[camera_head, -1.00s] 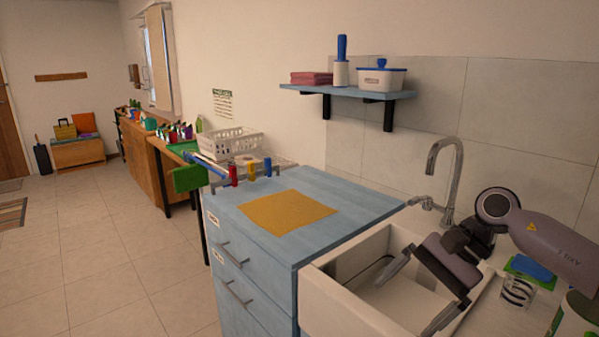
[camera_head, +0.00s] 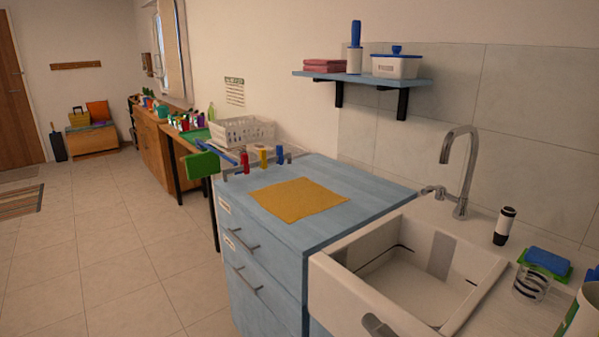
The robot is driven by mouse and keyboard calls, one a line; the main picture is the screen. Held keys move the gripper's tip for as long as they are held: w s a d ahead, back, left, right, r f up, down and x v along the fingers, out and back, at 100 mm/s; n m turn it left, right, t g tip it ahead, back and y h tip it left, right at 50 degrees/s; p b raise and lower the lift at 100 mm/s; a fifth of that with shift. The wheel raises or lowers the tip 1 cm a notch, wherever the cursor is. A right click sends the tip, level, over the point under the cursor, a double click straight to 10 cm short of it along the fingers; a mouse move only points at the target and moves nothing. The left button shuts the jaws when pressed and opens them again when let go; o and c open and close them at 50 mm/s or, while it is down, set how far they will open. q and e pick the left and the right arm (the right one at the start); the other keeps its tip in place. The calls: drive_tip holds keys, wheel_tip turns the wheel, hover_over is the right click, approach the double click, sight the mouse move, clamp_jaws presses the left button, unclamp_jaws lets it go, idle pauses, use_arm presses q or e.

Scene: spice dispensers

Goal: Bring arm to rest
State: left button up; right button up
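A grey rounded tip (camera_head: 378,326) shows at the bottom edge, in front of the sink; it looks like one fingertip of my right gripper. The rest of that gripper and its arm are out of view, so its opening cannot be told. My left gripper is not in view. A black and white dispenser (camera_head: 504,226) stands upright on the counter, right of the tap, with nothing touching it.
The white sink (camera_head: 340,283) is empty, with a tall tap (camera_head: 468,170) behind it. A blue cabinet (camera_head: 365,205) bears a yellow cloth (camera_head: 298,200). A striped glass (camera_head: 530,284) and a blue sponge (camera_head: 548,261) are at right. A shelf (camera_head: 420,79) hangs above.

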drive_tip(key=s+d+f+m+g+h, duration=0.2)
drive_tip(key=s+d+f+m+h, duration=0.3)
drive_tip(key=s+f+m, duration=0.3)
drive_tip(key=s+d+f+m+g+h, duration=0.3)
drive_tip(key=s+d+f+m+h, duration=0.2)
drive_tip(key=s+f+m, duration=0.3)
wheel_tip(320, 180, down, 4)
drive_tip(key=m, duration=0.4)
drive_tip(key=shift+f+g, duration=0.2)
drive_tip(key=shift+g, duration=0.1)
